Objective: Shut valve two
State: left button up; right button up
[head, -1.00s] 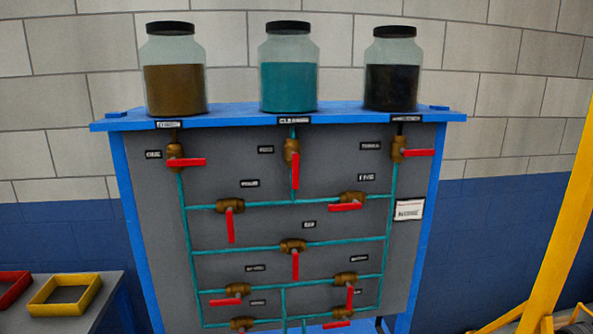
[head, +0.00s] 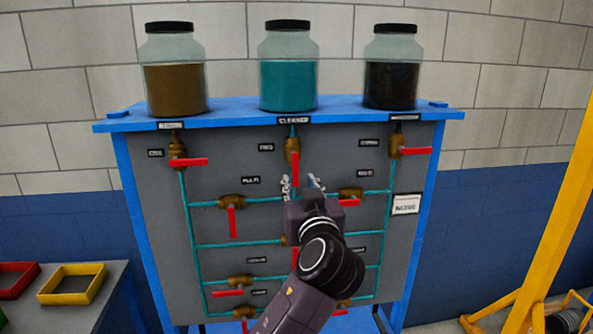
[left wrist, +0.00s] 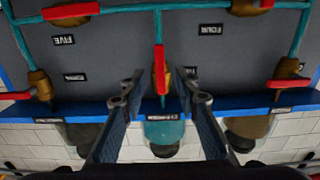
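Valve two is the top middle brass valve (head: 292,148), under the teal jar. Its red handle (head: 295,170) hangs straight down, in line with its vertical pipe. My left gripper (head: 303,183) is in front of the panel, just below that handle in the head view. In the upside-down left wrist view, its two fingers (left wrist: 160,98) are wide apart. The red handle (left wrist: 160,70) shows in the gap between them, with no visible contact. My right gripper is not in view.
Valve one (head: 177,152) and valve three (head: 396,147) flank it with sideways handles. The valve five (head: 350,194) is close to the right of my gripper. Three jars stand on the blue top shelf (head: 225,117). My arm covers the panel's lower middle.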

aim_at(296, 173)
pick_arm(q)
jog(key=w, duration=0.1)
jog(key=w+p, duration=0.1)
jog(key=w, duration=0.1)
jog(key=shift+w+a+r+p, duration=0.15)
jog(key=shift+w+a+p, duration=0.15)
jog(key=shift+w, duration=0.05)
jog(key=shift+w+a+f, duration=0.1)
jog(key=shift+w+f, duration=0.1)
jog(key=shift+w, duration=0.5)
grip_shut()
